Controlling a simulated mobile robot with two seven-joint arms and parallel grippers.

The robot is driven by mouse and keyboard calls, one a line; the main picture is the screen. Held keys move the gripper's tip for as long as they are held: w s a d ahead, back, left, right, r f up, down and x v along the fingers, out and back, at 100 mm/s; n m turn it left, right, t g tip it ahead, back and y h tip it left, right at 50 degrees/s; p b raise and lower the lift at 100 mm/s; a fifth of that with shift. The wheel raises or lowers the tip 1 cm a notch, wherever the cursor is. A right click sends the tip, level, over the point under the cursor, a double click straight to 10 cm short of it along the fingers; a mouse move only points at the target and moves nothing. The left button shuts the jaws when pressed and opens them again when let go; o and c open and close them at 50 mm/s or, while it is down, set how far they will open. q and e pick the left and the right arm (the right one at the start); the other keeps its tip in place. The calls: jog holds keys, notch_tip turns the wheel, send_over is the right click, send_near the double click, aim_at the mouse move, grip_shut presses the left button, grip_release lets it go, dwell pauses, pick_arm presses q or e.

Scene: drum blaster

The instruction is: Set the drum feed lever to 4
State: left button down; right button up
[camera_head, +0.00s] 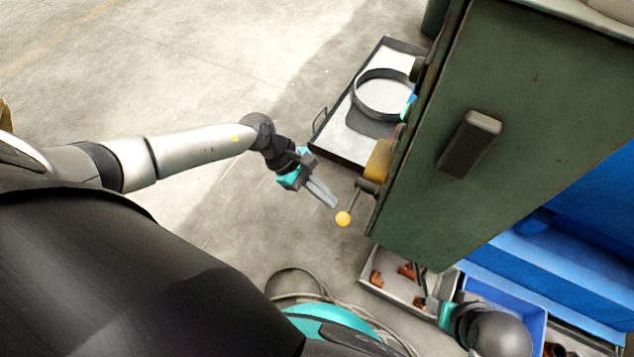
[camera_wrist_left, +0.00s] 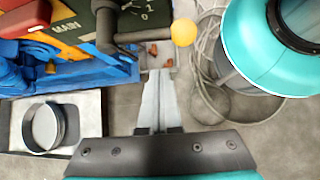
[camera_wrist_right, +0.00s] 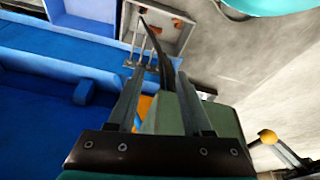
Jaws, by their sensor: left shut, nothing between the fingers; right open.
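The feed lever is a dark rod with a yellow-orange ball knob (camera_head: 343,218) at the side of the green cabinet (camera_head: 520,140). The knob (camera_wrist_left: 184,32) also shows in the left wrist view, beside a dark dial plate (camera_wrist_left: 140,14) with white numerals, of which 1 and 0 are legible. My left gripper (camera_head: 334,203) is shut and empty, its tips close to the knob. In the left wrist view its fingertips (camera_wrist_left: 158,76) lie just below the knob, apparently not gripping it. My right gripper (camera_wrist_right: 158,82) is open and empty, beyond the cabinet's lower edge. The lever's setting is unclear.
A tray (camera_head: 333,145) with a dark ring (camera_head: 382,94) stands beside the cabinet. A grey bin (camera_head: 395,287) with brown parts and a blue bin (camera_head: 510,305) lie below. A hose (camera_head: 290,270) lies on the floor near a teal drum-shaped object (camera_wrist_left: 262,50).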

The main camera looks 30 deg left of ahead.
pick_arm(q)
jog(key=shift+s+d+r, duration=0.1)
jog(key=shift+d+r, duration=0.15)
jog(key=shift+d, duration=0.6)
jog(key=shift+s+d+r, duration=0.1)
jog(key=shift+d+r, duration=0.15)
jog(key=shift+d, duration=0.55)
pick_arm(e)
jog(key=shift+w+r, duration=0.1)
jog(key=shift+r, duration=0.6)
pick_arm(q)
jog(key=shift+w+r, duration=0.1)
jog(key=shift+r, duration=0.05)
